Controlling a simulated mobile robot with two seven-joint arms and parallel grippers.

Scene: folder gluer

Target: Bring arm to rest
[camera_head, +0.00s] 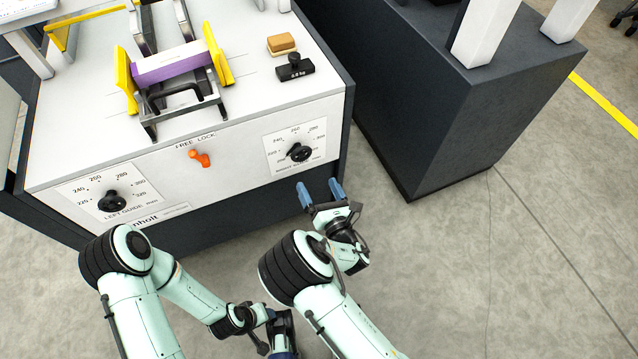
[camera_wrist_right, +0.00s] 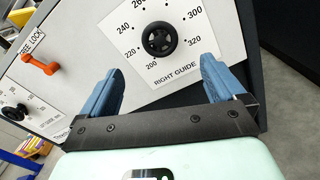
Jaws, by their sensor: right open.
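My right gripper (camera_head: 321,192) has blue fingers and is open and empty, just in front of the machine's front panel, below the right guide knob (camera_head: 299,152). In the right wrist view its fingers (camera_wrist_right: 163,82) stand apart, with the black right guide knob (camera_wrist_right: 159,39) and its dial beyond them, not touched. My left arm is folded low in the head view. Its gripper (camera_head: 283,340) shows only in part at the bottom edge, and its fingers cannot be made out.
The white machine (camera_head: 60,172) carries a left guide knob (camera_head: 112,201), an orange free lock lever (camera_head: 200,158), a purple-and-white carton (camera_head: 172,64) between yellow guides, and a black weight (camera_head: 294,69). A dark cabinet (camera_head: 440,130) stands at right. Grey floor (camera_head: 470,270) is clear at lower right.

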